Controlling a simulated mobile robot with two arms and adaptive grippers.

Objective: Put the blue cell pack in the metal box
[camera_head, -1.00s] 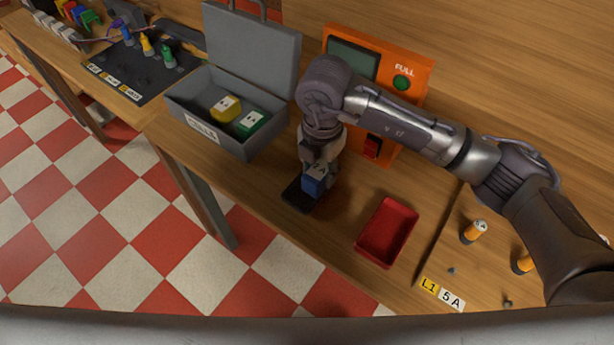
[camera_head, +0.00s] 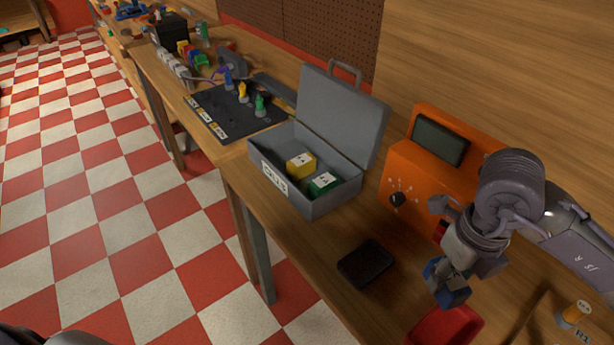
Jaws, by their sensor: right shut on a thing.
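The blue cell pack (camera_head: 452,293) is held in my right gripper (camera_head: 446,272), at the right of the head view. My right gripper is shut on it, and its fingers hide part of the pack. The pack appears lifted, near the red tray and to the right of the black pad. The grey metal box (camera_head: 316,207) stands open on the bench to the left, lid raised at the back. A yellow pack (camera_head: 301,166) and a green pack (camera_head: 322,185) sit inside it, with bare room around them. My left gripper is not in view.
An empty black pad (camera_head: 366,264) lies between the box and my right gripper. A red tray (camera_head: 446,328) is at the front edge. An orange charger (camera_head: 428,174) stands behind. A black board (camera_head: 236,110) with coloured pegs lies left of the box.

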